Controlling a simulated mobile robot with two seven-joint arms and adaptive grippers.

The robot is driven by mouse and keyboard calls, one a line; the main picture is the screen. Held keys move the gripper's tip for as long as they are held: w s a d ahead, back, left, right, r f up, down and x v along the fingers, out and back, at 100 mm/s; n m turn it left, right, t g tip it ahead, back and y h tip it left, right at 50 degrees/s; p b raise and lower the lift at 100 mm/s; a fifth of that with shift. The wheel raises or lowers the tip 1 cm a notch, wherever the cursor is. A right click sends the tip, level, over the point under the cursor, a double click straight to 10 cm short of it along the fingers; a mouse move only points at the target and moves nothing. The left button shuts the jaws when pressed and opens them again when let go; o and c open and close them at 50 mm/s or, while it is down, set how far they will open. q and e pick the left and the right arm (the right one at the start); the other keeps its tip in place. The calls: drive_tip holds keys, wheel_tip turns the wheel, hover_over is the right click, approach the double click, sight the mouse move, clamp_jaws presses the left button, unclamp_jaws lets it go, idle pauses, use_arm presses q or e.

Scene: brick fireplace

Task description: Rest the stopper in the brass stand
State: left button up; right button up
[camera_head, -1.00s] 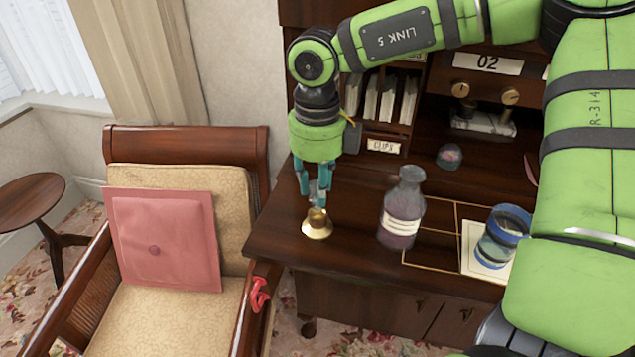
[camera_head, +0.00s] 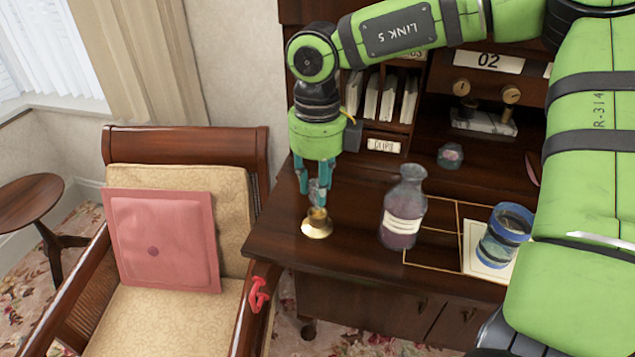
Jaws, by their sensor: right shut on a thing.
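The brass stand (camera_head: 317,228) is a small flared brass piece on the desk top, near its left front. My right gripper (camera_head: 317,196) points down just above it, its teal fingers shut on the greyish glass stopper (camera_head: 316,191). The stopper's lower end is at the mouth of the stand; I cannot tell whether it touches inside. An open-topped glass bottle (camera_head: 403,208) with a cream label and dark purple contents stands upright to the right of the stand. My left gripper is not in view.
Pigeonholes rise behind. An armchair (camera_head: 185,140) with a pink cushion (camera_head: 163,240) stands left.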

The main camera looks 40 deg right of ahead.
drive_tip(key=shift+b, duration=0.55)
idle(0.9)
drive_tip(key=shift+b, duration=0.3)
drive_tip(key=shift+f, duration=0.15)
drive_tip(key=shift+f+b, duration=0.25)
drive_tip(key=shift+b, duration=0.25)
drive_tip(key=shift+f+b, duration=1.1)
drive_tip(key=shift+b, duration=0.25)
drive_tip(key=o, duration=1)
drive_tip(key=shift+o, duration=0.2)
